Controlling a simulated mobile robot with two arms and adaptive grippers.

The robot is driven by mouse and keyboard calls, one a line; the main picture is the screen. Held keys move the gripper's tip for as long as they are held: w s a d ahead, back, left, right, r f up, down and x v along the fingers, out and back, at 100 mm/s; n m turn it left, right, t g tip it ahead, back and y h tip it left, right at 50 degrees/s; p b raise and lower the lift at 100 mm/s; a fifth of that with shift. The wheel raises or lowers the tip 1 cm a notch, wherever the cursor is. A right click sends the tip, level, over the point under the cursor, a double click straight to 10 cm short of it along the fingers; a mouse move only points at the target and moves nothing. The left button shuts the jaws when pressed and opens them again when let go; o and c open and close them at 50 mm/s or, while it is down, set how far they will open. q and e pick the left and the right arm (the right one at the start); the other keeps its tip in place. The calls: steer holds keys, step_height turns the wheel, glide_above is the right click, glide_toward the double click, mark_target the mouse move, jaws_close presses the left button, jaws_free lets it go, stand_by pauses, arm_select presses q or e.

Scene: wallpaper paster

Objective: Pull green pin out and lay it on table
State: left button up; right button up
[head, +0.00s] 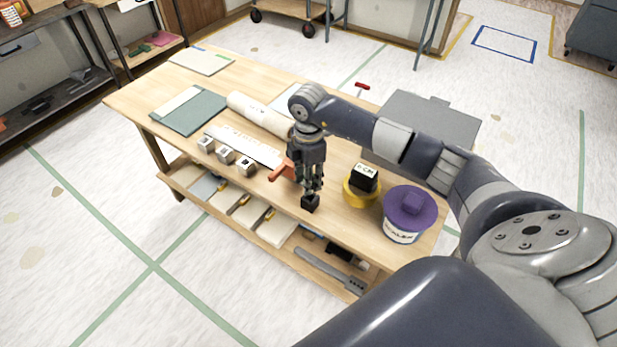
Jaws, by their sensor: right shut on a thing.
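My right gripper (311,190) points straight down over the front part of the wooden table (345,228). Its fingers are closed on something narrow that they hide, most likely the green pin. No green pin shows clearly. A small black block (310,204) is right under the fingertips; I cannot tell whether they touch it. My left gripper is not in view.
A yellow round container (357,193) with a black labelled block (364,177) and a purple-lidded tub (408,212) stand to the right. An orange-red tool (281,170), several small cubes (225,155) and a paper roll (259,114) lie left. A green mat (190,109) is farther left.

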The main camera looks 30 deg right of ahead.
steer(key=shift+r, duration=0.15)
steer(key=shift+r+p, duration=1.65)
steer(key=shift+r, duration=0.25)
